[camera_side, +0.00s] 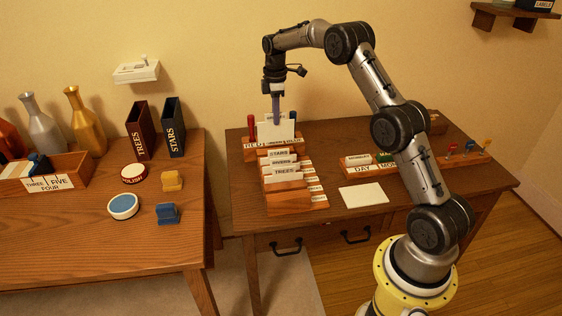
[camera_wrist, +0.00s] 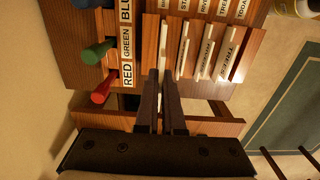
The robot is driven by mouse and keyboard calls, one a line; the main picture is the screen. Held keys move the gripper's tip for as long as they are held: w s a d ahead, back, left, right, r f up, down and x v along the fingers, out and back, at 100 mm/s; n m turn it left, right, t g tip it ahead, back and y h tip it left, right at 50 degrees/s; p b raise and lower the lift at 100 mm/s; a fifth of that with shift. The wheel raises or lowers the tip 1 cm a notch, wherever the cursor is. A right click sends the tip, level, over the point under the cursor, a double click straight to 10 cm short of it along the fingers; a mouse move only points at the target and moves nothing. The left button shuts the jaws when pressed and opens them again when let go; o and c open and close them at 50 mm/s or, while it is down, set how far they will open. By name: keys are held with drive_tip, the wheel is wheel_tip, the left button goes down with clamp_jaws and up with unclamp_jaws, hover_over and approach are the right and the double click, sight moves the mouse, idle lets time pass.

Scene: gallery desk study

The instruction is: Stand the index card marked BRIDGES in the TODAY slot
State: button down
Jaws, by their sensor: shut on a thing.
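My gripper (camera_side: 276,120) points down over the back of the right desk, shut on a white card (camera_side: 266,131). The card is upright, in front of the pen holder and behind the other cards in the side view. I cannot read any marking on it. In the wrist view my gripper (camera_wrist: 162,78) has the card's thin edge (camera_wrist: 163,57) between its fingers. The wooden card rack (camera_side: 285,186) holds several upright cards, among them STARS (camera_side: 278,154) and TREES (camera_side: 285,171). The TODAY label (camera_wrist: 243,10) is at the wrist view's upper right; its slot is not clear.
The pen holder (camera_side: 259,145) with a red pen (camera_side: 251,127) stands close behind the held card. A blank white card (camera_side: 363,195) lies right of the rack. A tray marked DAY (camera_side: 362,169) stands beyond it. The desk's front right is clear.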

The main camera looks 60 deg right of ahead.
wheel_tip(320, 180, up, 5)
drive_tip(key=shift+r, duration=0.1)
drive_tip(key=s+a, duration=1.3)
drive_tip(key=shift+w+d+f, duration=0.1)
drive_tip(key=shift+d+f, duration=0.05)
drive_tip(key=shift+f, duration=7.65)
drive_tip(key=shift+f, duration=0.1)
drive_tip(key=c, duration=1)
unclamp_jaws()
drive_tip(key=shift+c, duration=0.2)
